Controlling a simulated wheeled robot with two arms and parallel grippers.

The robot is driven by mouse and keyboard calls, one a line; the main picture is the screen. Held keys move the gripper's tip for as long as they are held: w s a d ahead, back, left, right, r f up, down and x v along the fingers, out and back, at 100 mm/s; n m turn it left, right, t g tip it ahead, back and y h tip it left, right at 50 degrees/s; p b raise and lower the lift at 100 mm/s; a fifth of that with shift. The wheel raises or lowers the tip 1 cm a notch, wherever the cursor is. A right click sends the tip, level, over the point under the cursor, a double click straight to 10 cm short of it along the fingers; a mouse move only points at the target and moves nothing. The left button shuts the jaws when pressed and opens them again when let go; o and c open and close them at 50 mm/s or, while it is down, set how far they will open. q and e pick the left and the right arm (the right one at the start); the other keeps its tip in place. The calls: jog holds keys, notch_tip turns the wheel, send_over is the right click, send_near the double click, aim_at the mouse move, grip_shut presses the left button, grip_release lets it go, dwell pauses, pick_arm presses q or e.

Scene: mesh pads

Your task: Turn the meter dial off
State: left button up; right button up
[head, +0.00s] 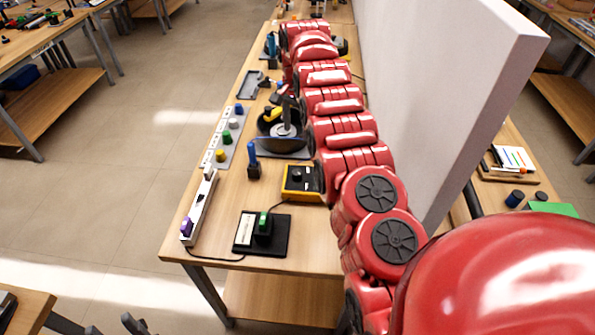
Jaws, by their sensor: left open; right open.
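The meter is a yellow box (302,196) with a black front, standing on the wooden bench beside my red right arm. Its round black dial (296,175) is visible, but its setting is too small to read. My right arm reaches along the bench past the meter. Dark parts at its far end, near a black bowl, look like my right gripper (285,98), open and partly hidden. It is well beyond the meter and apart from it. Two dark fingertips at the bottom left edge look like my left gripper (113,326), spread apart, empty and far from the meter.
A power strip (201,205), a black block with a green switch (263,228), a blue-handled tool (252,158) and a panel of coloured knobs (221,140) share the bench. A white partition (425,90) stands to the right. Clear bench top lies left of the meter.

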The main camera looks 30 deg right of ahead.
jog(key=b, duration=1)
send_over(297, 172)
notch_tip(297, 172, down, 10)
jog(key=shift+d+f+p, duration=0.15)
jog(key=shift+f+p, duration=0.1)
jog(key=shift+p, duration=0.55)
jog(key=f, duration=0.2)
jog(key=f+p, duration=0.1)
jog(key=f, duration=0.2)
jog(key=shift+a+f, duration=0.2)
jog(key=shift+f, duration=0.7)
grip_shut()
